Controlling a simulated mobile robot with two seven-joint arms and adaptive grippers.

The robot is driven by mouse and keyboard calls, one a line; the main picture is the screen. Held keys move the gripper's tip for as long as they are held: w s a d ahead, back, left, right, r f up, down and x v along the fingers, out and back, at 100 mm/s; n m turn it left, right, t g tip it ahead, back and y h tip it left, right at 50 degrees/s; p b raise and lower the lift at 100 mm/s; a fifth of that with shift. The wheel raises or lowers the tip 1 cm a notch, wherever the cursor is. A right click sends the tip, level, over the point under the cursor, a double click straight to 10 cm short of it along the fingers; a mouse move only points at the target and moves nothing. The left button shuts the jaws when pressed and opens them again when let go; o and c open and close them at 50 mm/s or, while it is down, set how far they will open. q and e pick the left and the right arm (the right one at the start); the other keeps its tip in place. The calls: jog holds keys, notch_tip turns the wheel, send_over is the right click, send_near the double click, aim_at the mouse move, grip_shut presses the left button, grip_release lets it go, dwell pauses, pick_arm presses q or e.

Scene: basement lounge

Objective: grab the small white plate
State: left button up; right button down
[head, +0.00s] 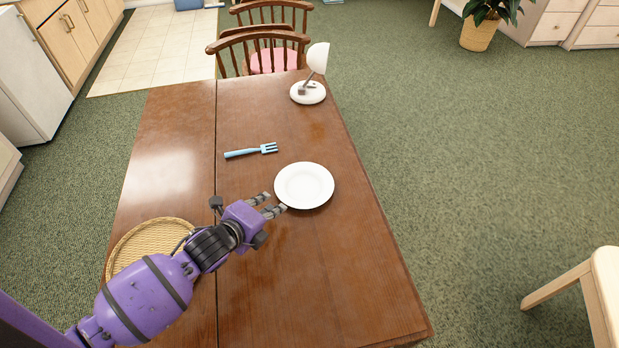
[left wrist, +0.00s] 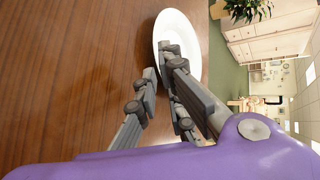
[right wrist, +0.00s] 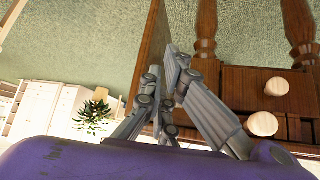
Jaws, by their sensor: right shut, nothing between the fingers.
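The small white plate (head: 304,186) lies flat on the wooden table, right of its centre seam. My left gripper (head: 276,201) is at the plate's near-left rim, with its two fingers apart. In the left wrist view the plate (left wrist: 176,24) shows just beyond and behind the fingertips (left wrist: 160,62). I cannot tell whether a finger touches the rim; the plate is not gripped. My right gripper (right wrist: 163,62) shows only in the right wrist view; it is shut and empty, away from the plate.
On the table (head: 330,290) are a blue fork (head: 251,150), a white lamp (head: 308,92) at the far end, and a round woven mat (head: 150,228) partly under my left arm. A wooden chair (head: 262,45) stands at the far end. The table's right part is clear.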

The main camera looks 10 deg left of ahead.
aim_at(280, 196)
pick_arm(q)
jog(key=x, duration=0.6)
jog(key=shift+w+a+f, duration=0.2)
jog(key=shift+w+a, duration=0.1)
jog(key=shift+w, duration=0.05)
grip_shut()
jog(key=shift+r, duration=0.1)
